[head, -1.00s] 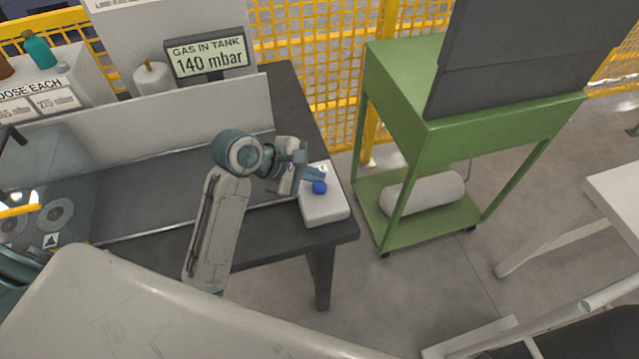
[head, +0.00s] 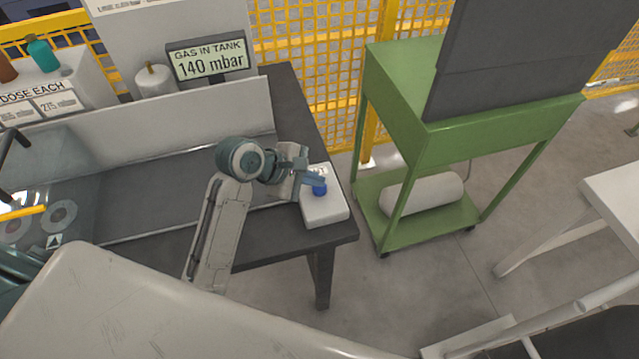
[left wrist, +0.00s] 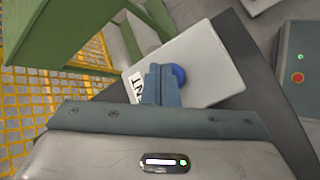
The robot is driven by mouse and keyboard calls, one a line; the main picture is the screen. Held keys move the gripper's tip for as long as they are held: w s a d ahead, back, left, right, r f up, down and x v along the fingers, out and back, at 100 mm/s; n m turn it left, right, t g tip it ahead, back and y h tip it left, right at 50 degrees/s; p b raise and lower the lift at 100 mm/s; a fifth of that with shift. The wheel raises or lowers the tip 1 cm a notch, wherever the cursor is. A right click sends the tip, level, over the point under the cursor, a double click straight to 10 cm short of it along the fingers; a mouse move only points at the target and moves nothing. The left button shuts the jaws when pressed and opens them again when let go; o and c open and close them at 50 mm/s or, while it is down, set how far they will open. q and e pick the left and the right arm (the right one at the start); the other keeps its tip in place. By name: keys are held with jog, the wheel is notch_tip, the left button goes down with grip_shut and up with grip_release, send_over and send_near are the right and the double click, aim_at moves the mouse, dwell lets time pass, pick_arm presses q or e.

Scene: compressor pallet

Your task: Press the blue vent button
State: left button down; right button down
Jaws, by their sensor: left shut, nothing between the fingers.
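The blue vent button (head: 320,190) stands on a white box (head: 324,209) at the right end of the dark bench. It also shows in the left wrist view (left wrist: 178,75), close beside my fingertips. My left gripper (head: 318,180) is shut and empty, its fingers just over the button and partly hiding it. I cannot tell whether the fingertips touch the button. In the left wrist view the shut fingers (left wrist: 162,82) cover part of the box's lettering. My right gripper is not in view.
A display (head: 210,61) behind the bench reads "GAS IN TANK 140 mbar". A green cart (head: 440,135) stands right of the bench, with floor between them. A yellow mesh fence (head: 310,75) runs behind. A light upright panel (head: 150,118) lines the bench's back.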

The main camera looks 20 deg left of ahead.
pick_arm(q)
jog(key=shift+f, duration=0.15)
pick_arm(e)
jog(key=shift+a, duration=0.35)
